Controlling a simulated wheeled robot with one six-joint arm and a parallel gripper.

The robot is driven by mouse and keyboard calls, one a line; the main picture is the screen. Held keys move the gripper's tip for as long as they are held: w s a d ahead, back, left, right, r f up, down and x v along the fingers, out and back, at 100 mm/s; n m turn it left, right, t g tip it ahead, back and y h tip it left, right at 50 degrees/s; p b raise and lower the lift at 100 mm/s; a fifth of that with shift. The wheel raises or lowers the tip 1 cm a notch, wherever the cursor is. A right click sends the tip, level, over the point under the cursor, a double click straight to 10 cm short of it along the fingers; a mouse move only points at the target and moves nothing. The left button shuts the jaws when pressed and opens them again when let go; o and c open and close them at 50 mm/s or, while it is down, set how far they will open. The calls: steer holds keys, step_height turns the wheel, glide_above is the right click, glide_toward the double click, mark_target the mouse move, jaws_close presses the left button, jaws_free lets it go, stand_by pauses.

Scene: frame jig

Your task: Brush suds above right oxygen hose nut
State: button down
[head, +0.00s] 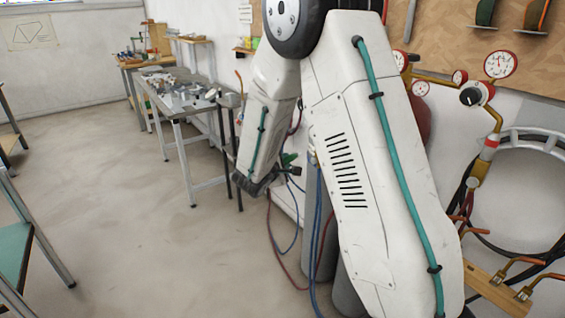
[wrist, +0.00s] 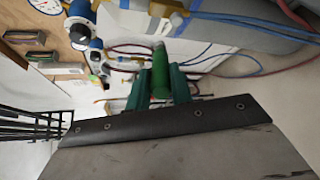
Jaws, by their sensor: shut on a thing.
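My gripper (wrist: 161,88) has dark green fingers closed on a green, rounded handle (wrist: 160,63), which looks like the suds brush. Its bristle end is not clear. In the head view my gripper (head: 288,162) is small and partly hidden behind my arm, beside the hoses. Blue hoses (wrist: 235,18) run from the upper right of the wrist view toward a brass fitting (wrist: 165,9) at the top. The fitting is apart from the handle in the picture. I cannot tell which nut is the right oxygen one, and no suds are discernible.
Blue-bodied regulators (wrist: 80,28) and a wire basket (wrist: 30,128) are at the left of the wrist view. Red hose (wrist: 285,68) loops at right. In the head view, gauges (head: 499,64) are at right, a cluttered workbench (head: 170,100) at left, with open floor (head: 130,220) before it.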

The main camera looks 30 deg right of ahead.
steer(key=shift+d, duration=3.45)
steer(key=shift+s, duration=1.95)
steer(key=w, duration=0.4)
steer(key=shift+a, duration=0.1)
steer(key=shift+s+a, duration=0.1)
steer(key=shift+a, duration=2.95)
